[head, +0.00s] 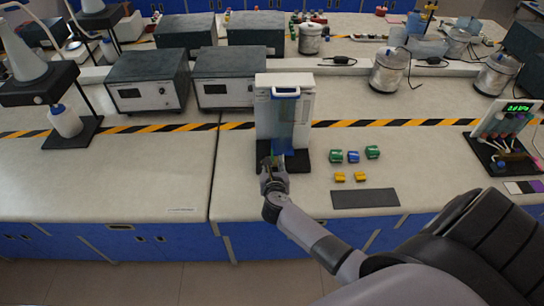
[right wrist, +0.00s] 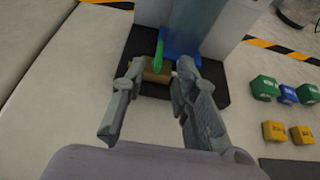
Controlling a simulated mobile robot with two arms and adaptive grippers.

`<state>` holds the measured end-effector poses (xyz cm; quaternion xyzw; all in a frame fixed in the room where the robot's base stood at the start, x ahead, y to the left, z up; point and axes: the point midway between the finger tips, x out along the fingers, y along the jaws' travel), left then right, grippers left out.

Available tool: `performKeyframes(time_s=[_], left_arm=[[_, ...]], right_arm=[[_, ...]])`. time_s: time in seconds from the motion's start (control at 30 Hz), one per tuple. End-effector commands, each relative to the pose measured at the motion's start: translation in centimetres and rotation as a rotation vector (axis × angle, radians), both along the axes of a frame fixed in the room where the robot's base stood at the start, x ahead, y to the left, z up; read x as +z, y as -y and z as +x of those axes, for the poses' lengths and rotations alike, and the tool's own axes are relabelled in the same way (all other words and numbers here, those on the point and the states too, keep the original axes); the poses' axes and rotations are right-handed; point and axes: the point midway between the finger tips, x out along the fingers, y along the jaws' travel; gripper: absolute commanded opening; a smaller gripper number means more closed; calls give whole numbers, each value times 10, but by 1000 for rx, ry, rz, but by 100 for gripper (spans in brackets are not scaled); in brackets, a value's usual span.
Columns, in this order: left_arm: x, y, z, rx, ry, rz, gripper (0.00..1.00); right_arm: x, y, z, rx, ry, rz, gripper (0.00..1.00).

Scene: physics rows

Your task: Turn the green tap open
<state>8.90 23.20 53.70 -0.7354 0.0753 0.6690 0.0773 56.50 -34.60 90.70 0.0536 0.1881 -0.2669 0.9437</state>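The green tap handle (right wrist: 158,52) is a slim upright lever on a brass-coloured body (right wrist: 150,74) at the front of a white and grey dispenser (head: 262,104) with a blue front strip (head: 285,122). My right gripper (head: 271,163) is in front of the dispenser, low by its base, and hides most of the tap in the head view. In the right wrist view the right gripper (right wrist: 160,76) is open. Its fingers are apart, with the tap body and green handle between and just beyond their tips. I cannot tell whether they touch. My left gripper is out of view.
The dispenser stands on a black base (head: 297,158). To its right lie green blocks (head: 336,156), a blue block (head: 353,156), yellow blocks (head: 340,176) and a dark mat (head: 364,198). Grey boxes (head: 148,82) stand behind left.

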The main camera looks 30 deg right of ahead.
Motion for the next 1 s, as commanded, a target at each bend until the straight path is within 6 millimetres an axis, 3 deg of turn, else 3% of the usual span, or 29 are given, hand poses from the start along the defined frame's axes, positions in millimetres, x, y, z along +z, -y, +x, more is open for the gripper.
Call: performKeyframes(time_s=[0.33, 0.77, 1.0], left_arm=[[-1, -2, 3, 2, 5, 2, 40], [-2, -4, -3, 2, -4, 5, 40], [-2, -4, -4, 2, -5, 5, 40]], right_arm=[[-18, 23, 39, 2, 0, -3, 28], [-22, 27, 45, 2, -1, -1, 28], [-22, 27, 44, 2, -1, -1, 13]])
